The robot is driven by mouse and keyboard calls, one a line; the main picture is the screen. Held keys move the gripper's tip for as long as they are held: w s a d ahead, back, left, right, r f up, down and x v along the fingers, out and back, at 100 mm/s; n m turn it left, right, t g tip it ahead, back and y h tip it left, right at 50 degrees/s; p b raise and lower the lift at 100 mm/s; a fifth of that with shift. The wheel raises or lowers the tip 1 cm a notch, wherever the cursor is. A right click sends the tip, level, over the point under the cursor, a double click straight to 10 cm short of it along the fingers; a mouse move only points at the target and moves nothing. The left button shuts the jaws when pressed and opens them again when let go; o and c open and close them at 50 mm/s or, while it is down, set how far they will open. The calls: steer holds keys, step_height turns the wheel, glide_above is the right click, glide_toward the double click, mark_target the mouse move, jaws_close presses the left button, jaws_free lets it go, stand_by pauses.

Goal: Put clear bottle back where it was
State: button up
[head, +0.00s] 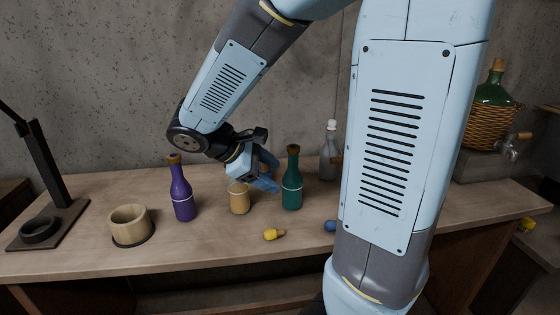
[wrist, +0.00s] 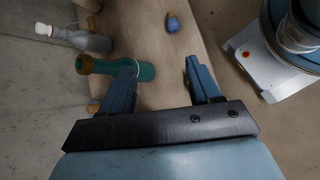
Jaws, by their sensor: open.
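The clear bottle (head: 329,158), greyish with a white stopper, stands upright near the back of the table, just left of my upright arm link. It also shows in the wrist view (wrist: 88,42) at upper left. My gripper (head: 270,178) is open, with nothing seen between its fingers. It hangs above the table over the tan bottle (head: 240,204), hiding that bottle's top, and left of the teal bottle (head: 292,190). In the wrist view, the left finger of my gripper (wrist: 161,66) overlaps the teal bottle (wrist: 105,67); whether they touch I cannot tell.
A purple bottle (head: 182,194) and a wooden cup (head: 129,226) stand on the left, beside a dark stand (head: 50,220). A yellow stopper (head: 272,234) and a blue one (head: 330,226) lie near the front. A wicker-wrapped green jug (head: 494,92) is at the right.

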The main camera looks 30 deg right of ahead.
steer(key=s+a+r+m+t+y, duration=0.2)
steer(key=s+r+m+t+y, duration=0.4)
steer(key=s+r+m+y, duration=0.2)
steer(key=shift+s+m+y, duration=0.7)
steer(key=shift+s+m, duration=0.1)
steer(key=shift+m, duration=0.6)
